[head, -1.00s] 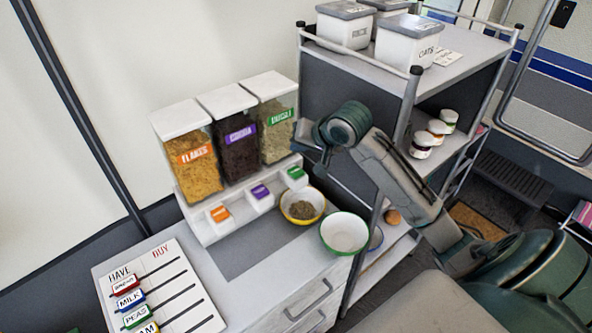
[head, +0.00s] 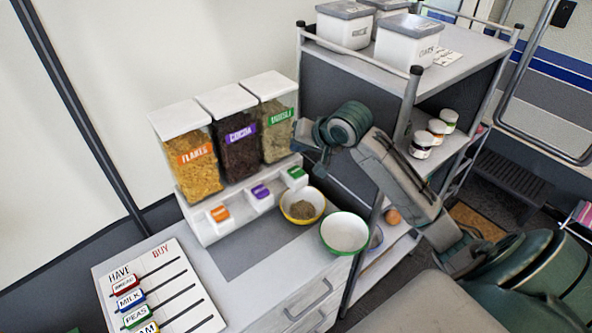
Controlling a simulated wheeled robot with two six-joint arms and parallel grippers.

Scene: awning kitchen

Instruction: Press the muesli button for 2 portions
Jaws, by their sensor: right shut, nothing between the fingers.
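The muesli dispenser (head: 279,117), with a green label, is the right one of three clear bins on the white stand. Its green button (head: 295,173) is on the front of the stand below it. A yellow bowl (head: 290,211) sits in front of the stand, near the green button, with a heap of brownish flakes in it. My right gripper (head: 321,172) is shut and empty, pointing down just right of the green button, apart from it in the picture. The wrist hides part of the shelf side. My left gripper is not in view.
Flakes (head: 192,168) and cocoa (head: 240,145) bins have orange (head: 220,213) and purple (head: 260,192) buttons. A green-rimmed white bowl (head: 345,232) stands at the counter's right edge. A shelf unit (head: 470,45) is behind my arm. A HAVE/BUY board (head: 185,283) lies front left.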

